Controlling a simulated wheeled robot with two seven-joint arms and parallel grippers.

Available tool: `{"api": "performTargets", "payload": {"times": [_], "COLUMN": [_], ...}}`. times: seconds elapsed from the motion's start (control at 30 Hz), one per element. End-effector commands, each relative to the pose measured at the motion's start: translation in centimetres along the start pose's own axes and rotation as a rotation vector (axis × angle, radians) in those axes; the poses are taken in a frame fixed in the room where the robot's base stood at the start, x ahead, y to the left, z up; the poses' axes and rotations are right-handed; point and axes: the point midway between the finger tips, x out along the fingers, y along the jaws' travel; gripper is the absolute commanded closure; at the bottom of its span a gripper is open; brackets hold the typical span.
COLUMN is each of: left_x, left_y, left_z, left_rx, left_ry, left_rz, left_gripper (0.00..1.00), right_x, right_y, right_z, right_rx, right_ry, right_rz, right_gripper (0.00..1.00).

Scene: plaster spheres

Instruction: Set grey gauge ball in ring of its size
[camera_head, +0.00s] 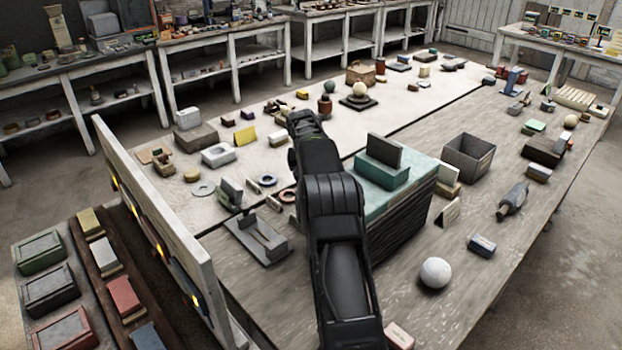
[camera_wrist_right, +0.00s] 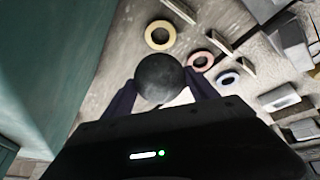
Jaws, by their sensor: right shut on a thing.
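My right gripper (camera_wrist_right: 160,98) is shut on a dark grey ball (camera_wrist_right: 160,77), which sits between its two fingers in the right wrist view. Beyond the ball, a yellow ring (camera_wrist_right: 160,35), a pinkish-red ring (camera_wrist_right: 201,61) and a pale blue ring (camera_wrist_right: 228,78) lie flat on the table, apart from the ball. In the head view a pale ring (camera_head: 203,188) and a reddish ring (camera_head: 287,195) show left of my right arm. The right fingers and held ball cannot be made out there; the arm covers the middle. My left gripper is not in view.
A teal-topped block (camera_head: 425,178) stands right of my right arm, and a teal side (camera_wrist_right: 55,60) fills the wrist view's left. A white ball (camera_head: 435,272) and a grey open box (camera_head: 468,153) stand farther right. Small blocks (camera_wrist_right: 221,42) stand near the rings.

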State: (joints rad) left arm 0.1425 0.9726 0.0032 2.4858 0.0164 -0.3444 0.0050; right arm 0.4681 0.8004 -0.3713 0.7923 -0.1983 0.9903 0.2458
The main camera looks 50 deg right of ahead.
Motion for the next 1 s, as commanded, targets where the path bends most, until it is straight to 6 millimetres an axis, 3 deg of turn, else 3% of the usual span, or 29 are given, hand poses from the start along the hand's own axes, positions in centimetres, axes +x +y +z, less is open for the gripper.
{"api": "performTargets", "payload": {"times": [0.13,0.7,1.0], "left_x": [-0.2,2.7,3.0], "left_y": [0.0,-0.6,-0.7], "left_z": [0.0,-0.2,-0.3], "left_rx": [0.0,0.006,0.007], "left_ry": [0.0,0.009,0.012], "left_rz": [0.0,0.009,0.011], "left_gripper": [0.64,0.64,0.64], "right_x": [-0.2,4.2,5.0], "right_y": [0.0,-0.5,-0.6], "right_z": [-0.1,1.7,2.0], "right_rx": [-0.001,-0.001,-0.001], "right_ry": [0.004,0.004,0.005], "right_rz": [-0.001,0.0,-0.001], "right_gripper": [1.0,1.0,1.0]}}
